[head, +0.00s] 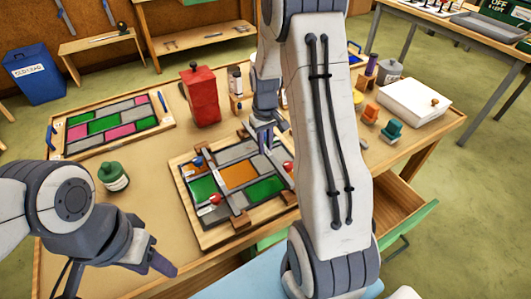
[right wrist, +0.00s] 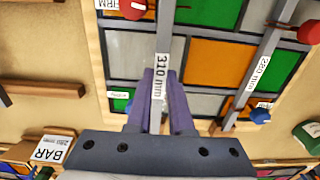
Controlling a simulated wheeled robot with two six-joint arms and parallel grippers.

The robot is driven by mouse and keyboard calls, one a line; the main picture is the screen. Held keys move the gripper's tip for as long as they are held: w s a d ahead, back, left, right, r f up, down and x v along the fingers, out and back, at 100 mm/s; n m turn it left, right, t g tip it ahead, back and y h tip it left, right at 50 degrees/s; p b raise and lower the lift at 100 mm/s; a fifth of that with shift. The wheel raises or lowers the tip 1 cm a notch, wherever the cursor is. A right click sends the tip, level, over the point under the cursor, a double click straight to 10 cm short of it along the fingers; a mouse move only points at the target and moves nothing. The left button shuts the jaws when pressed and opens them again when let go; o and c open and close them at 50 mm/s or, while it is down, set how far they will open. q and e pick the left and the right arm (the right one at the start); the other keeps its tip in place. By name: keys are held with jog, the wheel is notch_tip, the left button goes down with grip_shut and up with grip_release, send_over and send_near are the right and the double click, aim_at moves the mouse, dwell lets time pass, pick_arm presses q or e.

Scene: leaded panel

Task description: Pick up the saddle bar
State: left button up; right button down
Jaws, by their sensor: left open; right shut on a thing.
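My right gripper (right wrist: 160,85) is shut on a grey saddle bar (right wrist: 164,45) marked "310 mm", which runs up between its purple fingers. In the head view the right gripper (head: 264,136) is over the back right part of the leaded panel (head: 240,150), partly behind my arm. I cannot tell whether the bar touches the panel. A second bar (right wrist: 258,68), marked "280 mm", lies across the panel; in the head view it (head: 225,192) crosses the left side. The panel has orange, green and grey panes in a wooden frame. My left gripper (head: 160,264) is open and empty at the front left.
Red and blue knobs sit on the panel, including a blue one (right wrist: 261,115). A white box (head: 414,102) is at right. A drawer (head: 395,210) is open at front right.

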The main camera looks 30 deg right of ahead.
notch_tip(320, 180, up, 24)
jog(key=shift+b, duration=0.4)
jog(key=shift+s+d, duration=0.1)
jog(key=shift+d, duration=0.05)
